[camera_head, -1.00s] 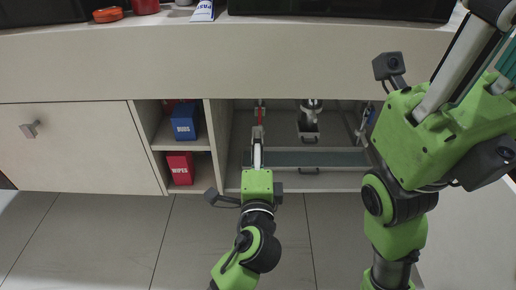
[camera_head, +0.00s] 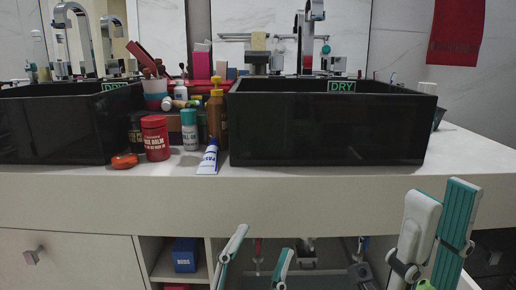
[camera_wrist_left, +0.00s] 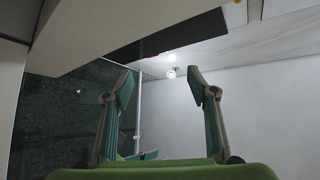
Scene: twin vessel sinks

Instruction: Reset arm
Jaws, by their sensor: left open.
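My left gripper (camera_head: 258,258) is at the bottom middle of the head view, in front of the counter front and the open lower shelves. Its two fingers stand apart with nothing between them. The left wrist view also shows this gripper (camera_wrist_left: 160,82) open and empty, its tips pointing up at a pale wall. My right gripper (camera_head: 446,190) stands at the lower right in the head view, fingers pointing up in front of the counter edge. Its teal-padded fingers are apart and hold nothing. The arms behind both grippers are mostly out of view.
Two black vessel sinks (camera_head: 325,128) stand on the pale counter (camera_head: 330,185). Between them are a red balm jar (camera_head: 155,138), a blue and white tube (camera_head: 208,158), an orange item (camera_head: 124,161) and several bottles. A blue box (camera_head: 185,255) sits in the open cabinet below.

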